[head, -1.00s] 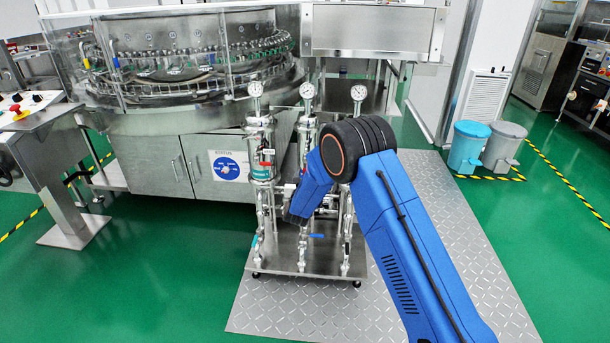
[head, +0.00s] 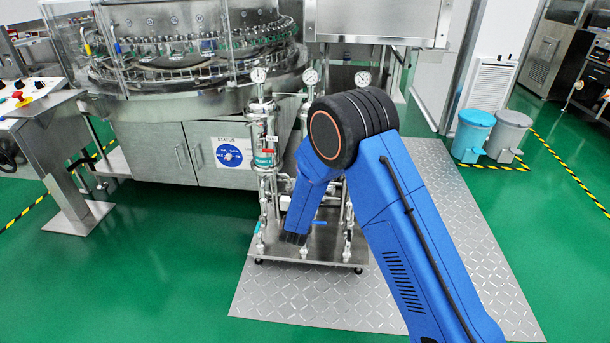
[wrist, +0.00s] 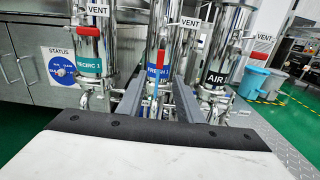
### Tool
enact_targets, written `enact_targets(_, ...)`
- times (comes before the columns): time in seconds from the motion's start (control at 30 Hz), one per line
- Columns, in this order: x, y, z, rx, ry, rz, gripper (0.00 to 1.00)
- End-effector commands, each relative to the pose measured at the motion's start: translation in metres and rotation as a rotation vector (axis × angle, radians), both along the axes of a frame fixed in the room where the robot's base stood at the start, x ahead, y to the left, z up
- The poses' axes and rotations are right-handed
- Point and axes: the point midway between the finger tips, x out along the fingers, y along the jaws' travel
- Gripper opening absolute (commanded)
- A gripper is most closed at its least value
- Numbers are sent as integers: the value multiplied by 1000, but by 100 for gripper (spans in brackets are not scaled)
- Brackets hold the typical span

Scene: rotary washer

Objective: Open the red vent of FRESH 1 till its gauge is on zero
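The FRESH 1 housing (wrist: 156,72), with a blue label, stands in the middle of three upright steel housings in the wrist view. A red vent handle (wrist: 160,57) stands roughly upright at its front, with a VENT tag (wrist: 191,22) up to its right. My gripper (wrist: 158,84) has its two grey fingers apart, one on each side of the FRESH 1 housing in the picture. Nothing is seen held, and I cannot tell whether the fingers touch anything. The middle gauge (head: 310,77) shows above my arm in the head view; its needle is too small to read. My arm hides most of FRESH 1 there.
The RECIRC 1 housing (wrist: 89,58) is on the left and the AIR 1 housing (wrist: 222,62) on the right, each with a red handle. A steel washer (head: 185,80) stands behind. The green floor (head: 150,280) at front left is clear.

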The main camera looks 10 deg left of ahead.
Motion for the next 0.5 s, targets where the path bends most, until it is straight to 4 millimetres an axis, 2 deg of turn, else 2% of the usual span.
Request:
enact_targets(0.1, -15, 1, 0, -1, 0, 1, 33)
enact_targets(0.2, -22, 0, 1, 0, -1, 0, 33)
enact_targets(0.5, -26, 0, 0, 0, 0, 0, 33)
